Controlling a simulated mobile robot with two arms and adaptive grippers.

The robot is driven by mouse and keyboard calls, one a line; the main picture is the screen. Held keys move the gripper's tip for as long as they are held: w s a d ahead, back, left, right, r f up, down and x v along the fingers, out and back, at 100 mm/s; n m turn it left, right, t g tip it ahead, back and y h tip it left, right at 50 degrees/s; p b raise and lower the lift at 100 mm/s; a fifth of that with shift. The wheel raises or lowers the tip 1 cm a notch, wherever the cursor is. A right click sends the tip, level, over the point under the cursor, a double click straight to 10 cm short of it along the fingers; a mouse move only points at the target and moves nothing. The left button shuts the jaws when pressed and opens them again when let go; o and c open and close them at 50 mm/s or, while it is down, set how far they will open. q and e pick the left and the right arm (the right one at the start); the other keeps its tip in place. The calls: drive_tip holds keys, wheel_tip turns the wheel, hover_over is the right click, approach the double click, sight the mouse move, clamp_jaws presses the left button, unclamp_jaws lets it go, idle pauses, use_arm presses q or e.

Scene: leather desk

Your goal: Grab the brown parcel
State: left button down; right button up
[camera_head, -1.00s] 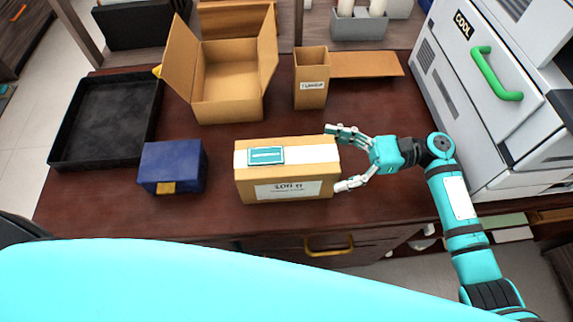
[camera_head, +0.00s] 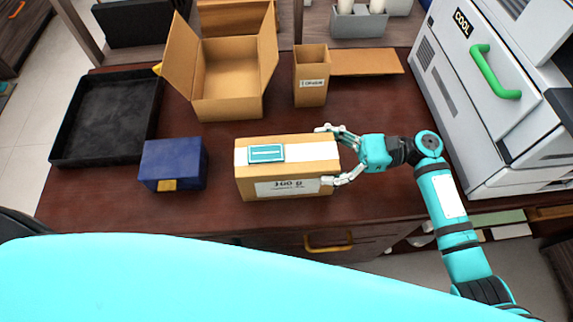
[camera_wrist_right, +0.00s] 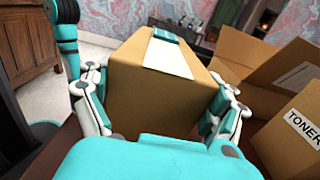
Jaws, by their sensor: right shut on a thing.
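The brown parcel (camera_head: 245,185) is a closed cardboard box on the front middle of the desk. It has a white strip and a teal label on top and a white label on its front. My right gripper (camera_head: 328,155) is shut on the parcel's right end, one finger at the far side and one at the near side. In the right wrist view the parcel (camera_wrist_right: 155,95) fills the space between the two fingers (camera_wrist_right: 160,108). The parcel appears to rest on the desk. My left gripper is out of view.
A blue box (camera_head: 172,160) stands left of the parcel, and a black tray (camera_head: 105,118) lies beyond it. An open cardboard box (camera_head: 230,85) and a narrow open carton (camera_head: 311,80) stand behind. A white cabinet with a green handle (camera_head: 496,72) stands at the right.

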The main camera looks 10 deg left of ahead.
drive_tip(key=shift+r, duration=0.25)
